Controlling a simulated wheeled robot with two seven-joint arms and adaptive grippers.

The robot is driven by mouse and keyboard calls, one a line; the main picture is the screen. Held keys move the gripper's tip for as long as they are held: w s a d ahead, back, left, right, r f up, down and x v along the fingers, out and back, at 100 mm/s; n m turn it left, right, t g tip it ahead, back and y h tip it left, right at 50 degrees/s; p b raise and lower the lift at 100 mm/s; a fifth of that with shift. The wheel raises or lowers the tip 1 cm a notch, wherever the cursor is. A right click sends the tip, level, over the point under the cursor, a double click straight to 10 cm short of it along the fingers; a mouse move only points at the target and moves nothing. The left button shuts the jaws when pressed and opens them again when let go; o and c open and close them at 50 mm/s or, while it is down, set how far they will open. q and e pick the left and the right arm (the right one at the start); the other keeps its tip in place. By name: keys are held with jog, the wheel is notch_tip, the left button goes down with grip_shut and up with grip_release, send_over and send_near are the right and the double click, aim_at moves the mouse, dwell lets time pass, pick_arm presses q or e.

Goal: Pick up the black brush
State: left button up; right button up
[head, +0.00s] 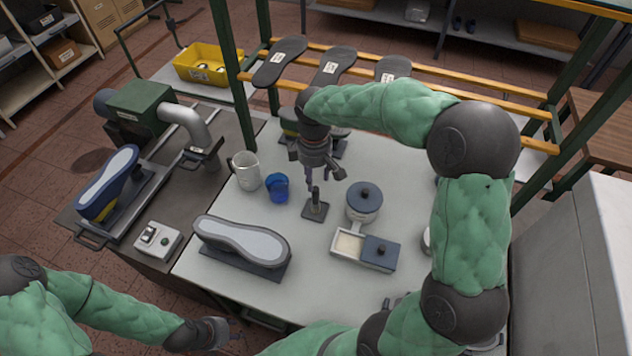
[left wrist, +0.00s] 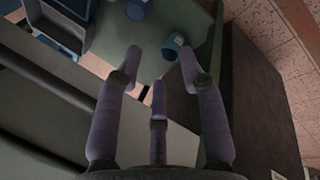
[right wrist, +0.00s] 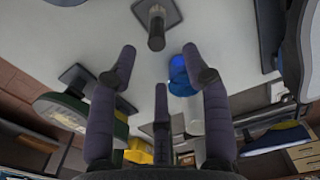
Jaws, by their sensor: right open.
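A dark upright piece on a square black base (head: 315,210) stands on the white table, near the middle; I cannot tell surely whether it is the black brush. It also shows in the right wrist view at the top (right wrist: 157,30). My right gripper (head: 322,178) is above and just behind it, pointing down, with fingers spread and empty; the fingers also show in the right wrist view (right wrist: 165,70). They look apart from the piece. My left gripper (head: 228,333) is low at the front left, off the table's front edge. Its fingers (left wrist: 158,70) are spread and empty.
A white mug (head: 246,172) and a blue cup (head: 277,188) stand left of the piece. A grey lidded pot (head: 364,202) and a compartment box (head: 364,248) stand right. A shoe last (head: 242,243) lies front left. A green machine (head: 138,108) stands further left.

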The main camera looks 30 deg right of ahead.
aim_at(315, 189)
jog(key=shift+f, duration=0.3)
notch_tip(315, 189, down, 4)
jog(key=shift+r+b, duration=0.2)
jog(key=shift+b, duration=0.35)
jog(key=shift+f, duration=0.75)
jog(key=f+b, duration=0.1)
jog(key=f, duration=0.4)
jog(key=shift+d+b, duration=0.2)
jog(key=shift+b, duration=0.2)
grip_shut()
